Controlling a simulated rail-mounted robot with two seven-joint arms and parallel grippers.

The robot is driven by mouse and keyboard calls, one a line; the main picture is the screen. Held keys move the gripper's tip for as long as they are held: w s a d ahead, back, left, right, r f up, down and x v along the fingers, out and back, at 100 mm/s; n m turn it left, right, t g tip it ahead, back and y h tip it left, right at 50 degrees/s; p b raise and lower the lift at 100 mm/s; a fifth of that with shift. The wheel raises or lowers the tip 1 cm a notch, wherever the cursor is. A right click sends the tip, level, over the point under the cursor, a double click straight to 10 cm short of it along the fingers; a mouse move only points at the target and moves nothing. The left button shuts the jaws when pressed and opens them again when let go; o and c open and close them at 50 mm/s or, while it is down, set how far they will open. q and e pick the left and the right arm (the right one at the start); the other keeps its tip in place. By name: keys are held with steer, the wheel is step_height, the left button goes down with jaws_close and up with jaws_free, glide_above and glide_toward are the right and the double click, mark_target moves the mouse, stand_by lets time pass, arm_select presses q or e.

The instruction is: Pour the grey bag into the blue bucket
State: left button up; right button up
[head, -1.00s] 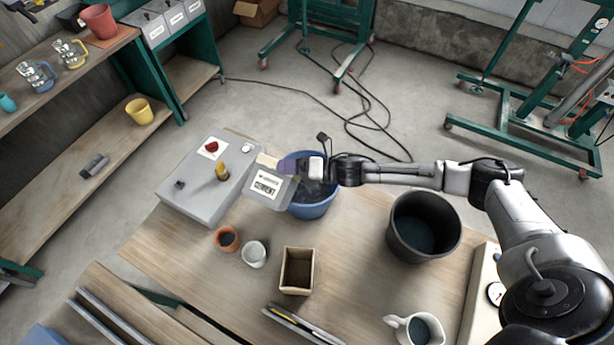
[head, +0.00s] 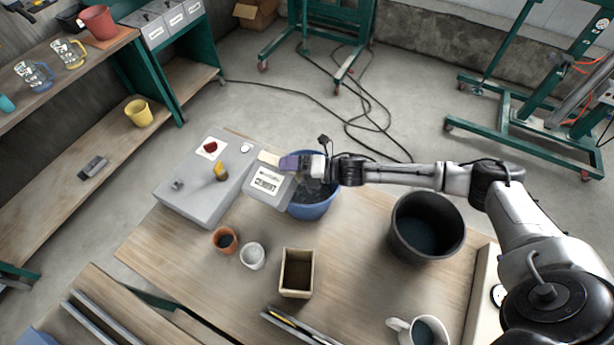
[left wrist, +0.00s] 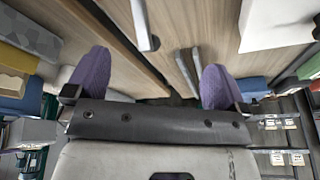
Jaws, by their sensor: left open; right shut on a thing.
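The grey bag (head: 269,184), with a white label on its face, is held tilted at the left rim of the blue bucket (head: 312,207). My right gripper (head: 290,163) is shut on the bag's upper part, above the bucket's far left side. The gripper and bag hide part of the bucket's opening, and I cannot tell whether anything is flowing out. My left gripper (left wrist: 155,85) shows only in the left wrist view; its purple fingers are wide apart with nothing between them.
A grey control box (head: 205,185) stands left of the bucket. A black bucket (head: 427,225) stands to the right. An orange pot (head: 225,240), a white cup (head: 252,256), a square container (head: 297,272) and a white jug (head: 418,331) are nearer. Bare tabletop lies between them.

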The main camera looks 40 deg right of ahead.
arm_select(q)
steer(key=shift+d+f+b, duration=0.2)
steer(key=shift+f+b, duration=0.3)
steer(key=shift+f, duration=0.05)
arm_select(e)
steer(key=shift+w+d+f+m, duration=0.25)
steer(key=shift+d+m, duration=0.05)
steer(key=shift+d, duration=0.15)
arm_select(q)
steer(key=shift+f+b, duration=0.35)
arm_select(e)
steer(key=shift+w+d+f+t, duration=0.1)
steer(key=shift+d+f+t, duration=0.1)
steer(key=shift+d+t, duration=0.1)
arm_select(q)
steer(key=shift+a+f, duration=0.1)
steer(key=shift+a, duration=0.15)
arm_select(e)
steer(key=shift+m+y, duration=0.4)
steer(key=shift+m, duration=0.1)
arm_select(q)
steer(key=shift+d+f, duration=0.15)
steer(key=shift+d, duration=0.1)
arm_select(e)
steer(key=shift+w+d+r+m, duration=0.1)
steer(key=shift+d+r+m, duration=0.1)
steer(key=shift+m, duration=0.3)
